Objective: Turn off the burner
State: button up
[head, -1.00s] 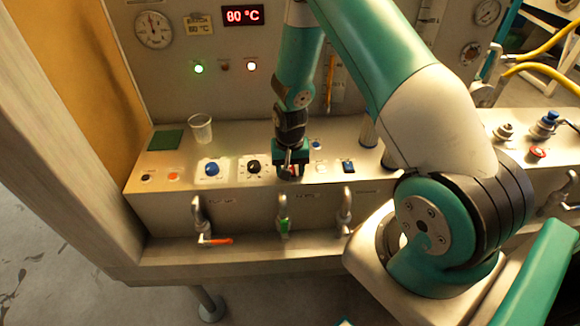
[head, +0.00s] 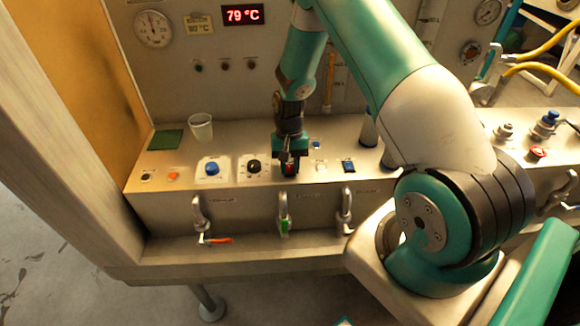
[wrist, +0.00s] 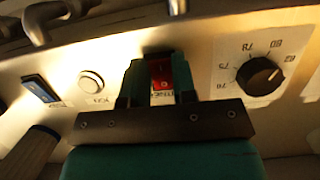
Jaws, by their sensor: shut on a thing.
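A small red rocker switch (wrist: 163,84) sits on the panel's top, between the fingers of my gripper (wrist: 160,78) in the wrist view. Its printed label is partly hidden by the fingers. In the head view my gripper (head: 289,164) points down onto the panel, with the red switch (head: 290,170) just showing between its fingers. The fingers are closed on the switch. The red display (head: 242,15) reads 79 °C. The indicator lamps (head: 225,66) below it are dark.
A black dial (wrist: 260,76) is beside the switch, and a white button (wrist: 91,84) and blue rocker (wrist: 40,89) are on its other side. A blue button (head: 212,169) and clear cup (head: 201,127) stand to the left. Several valve levers (head: 284,212) line the front.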

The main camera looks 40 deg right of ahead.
jog(key=o, duration=0.9)
jog(key=b+v, duration=0.4)
jog(key=v, duration=1.3)
jog(key=shift+w+d+r, duration=0.1)
jog(key=shift+r, duration=0.1)
